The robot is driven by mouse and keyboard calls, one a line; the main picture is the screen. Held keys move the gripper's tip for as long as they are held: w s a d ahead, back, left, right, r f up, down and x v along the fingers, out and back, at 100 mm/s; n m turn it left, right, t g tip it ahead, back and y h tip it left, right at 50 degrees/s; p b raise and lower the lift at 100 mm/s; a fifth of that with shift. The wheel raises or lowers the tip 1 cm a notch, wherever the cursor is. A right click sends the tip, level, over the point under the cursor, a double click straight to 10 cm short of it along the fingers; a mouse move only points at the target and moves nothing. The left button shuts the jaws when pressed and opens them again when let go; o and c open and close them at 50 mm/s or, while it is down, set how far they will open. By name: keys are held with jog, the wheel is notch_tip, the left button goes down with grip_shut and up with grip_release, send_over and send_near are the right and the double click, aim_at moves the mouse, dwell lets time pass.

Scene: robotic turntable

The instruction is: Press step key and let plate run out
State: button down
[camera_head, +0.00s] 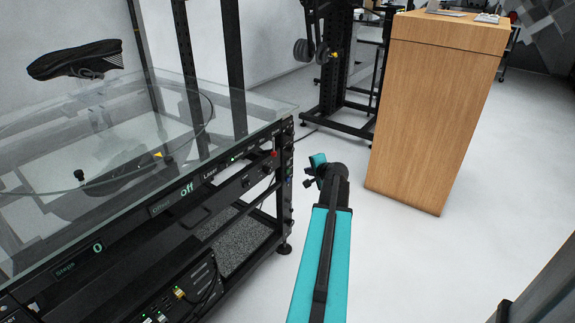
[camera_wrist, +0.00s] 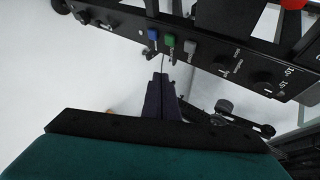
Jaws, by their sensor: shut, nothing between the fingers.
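The turntable's control panel (camera_wrist: 200,50) runs across the top of the wrist view, with a blue key (camera_wrist: 153,36), a green key (camera_wrist: 170,41) and a grey key (camera_wrist: 190,47). Their labels are too small to read, so I cannot tell which is the step key. My gripper (camera_wrist: 161,78) is shut and empty, its tips just below the blue and green keys, apparently apart from them. In the head view my gripper (camera_head: 309,183) is right of the panel's end. The glass plate (camera_head: 130,150) has a dark shoe (camera_head: 75,60) above it. The displays read "Steps 0" and "Offset off".
A red button (camera_wrist: 292,3) sits at the panel's right in the wrist view. A wooden cabinet (camera_head: 435,110) stands right of my arm, and a black rack (camera_head: 340,80) stands behind. White floor between them is clear.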

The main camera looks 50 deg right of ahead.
jog(key=shift+w+p, duration=0.8)
jog(key=shift+w, duration=2.2)
jog(key=shift+w+p, duration=0.35)
jog(key=shift+w, duration=0.55)
dwell(0.8)
jog(key=shift+s, duration=0.15)
dwell(0.3)
jog(key=shift+s+b, duration=0.3)
jog(key=shift+s, duration=0.45)
jog(key=shift+s+b, duration=0.7)
jog(key=shift+s, duration=1.8)
